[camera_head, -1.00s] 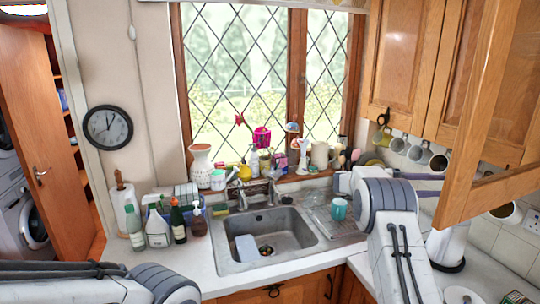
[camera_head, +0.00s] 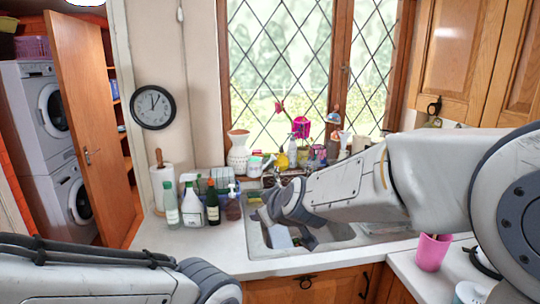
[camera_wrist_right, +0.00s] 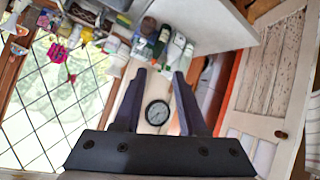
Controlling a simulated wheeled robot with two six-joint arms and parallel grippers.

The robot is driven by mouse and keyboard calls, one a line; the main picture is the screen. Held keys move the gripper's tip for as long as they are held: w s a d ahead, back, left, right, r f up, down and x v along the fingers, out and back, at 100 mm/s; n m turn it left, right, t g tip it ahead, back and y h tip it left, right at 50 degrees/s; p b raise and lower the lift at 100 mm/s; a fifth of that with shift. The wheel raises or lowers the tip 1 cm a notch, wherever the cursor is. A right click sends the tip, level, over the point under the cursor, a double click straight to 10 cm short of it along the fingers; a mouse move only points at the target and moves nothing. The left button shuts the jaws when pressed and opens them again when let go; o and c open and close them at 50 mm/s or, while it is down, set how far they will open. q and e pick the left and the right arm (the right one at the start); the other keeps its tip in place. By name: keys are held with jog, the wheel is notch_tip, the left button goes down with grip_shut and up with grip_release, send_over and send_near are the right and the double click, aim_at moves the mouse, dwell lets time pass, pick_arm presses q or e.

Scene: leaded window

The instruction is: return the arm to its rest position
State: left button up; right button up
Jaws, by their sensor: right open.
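My right arm (camera_head: 380,190) reaches in from the right edge of the head view and lies across the front of the sink (camera_head: 345,238), covering much of it. Its grey wrist end hangs over the left part of the basin. In the right wrist view my right gripper (camera_wrist_right: 160,78) is open. Its two dark fingers are apart with nothing between them, and the wall clock (camera_wrist_right: 158,112) shows in the gap behind. A stretch of my left arm shows at the lower left of the head view. My left gripper is out of view.
Several bottles (camera_head: 213,208) and a paper towel roll (camera_head: 161,185) stand left of the sink. A vase (camera_head: 238,152) and flowers line the window sill. A pink cup (camera_head: 432,252) stands on the right counter below my arm. Wooden cupboards (camera_head: 460,60) hang upper right. The front left counter is clear.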

jog(key=s+a+f+g+b, duration=0.1)
jog(key=s+f+g, duration=0.15)
jog(key=s, duration=0.35)
jog(key=s+a+f+g, duration=0.1)
jog(key=s+f+g, duration=0.1)
jog(key=s+f, duration=0.3)
jog(key=s+d+f+g+h+b, duration=0.1)
jog(key=s+d+f+g, duration=0.1)
jog(key=s, duration=0.8)
jog(key=s+d+f+m+g+h+b, duration=0.1)
jog(key=s+d+f, duration=0.4)
jog(key=s, duration=0.6)
jog(key=d+g+h, duration=0.1)
jog(key=g, duration=0.1)
jog(key=shift+s+d+f+g, duration=0.15)
jog(key=shift+s+f+g, duration=0.1)
jog(key=shift+s+g, duration=0.1)
jog(key=shift+d, duration=0.1)
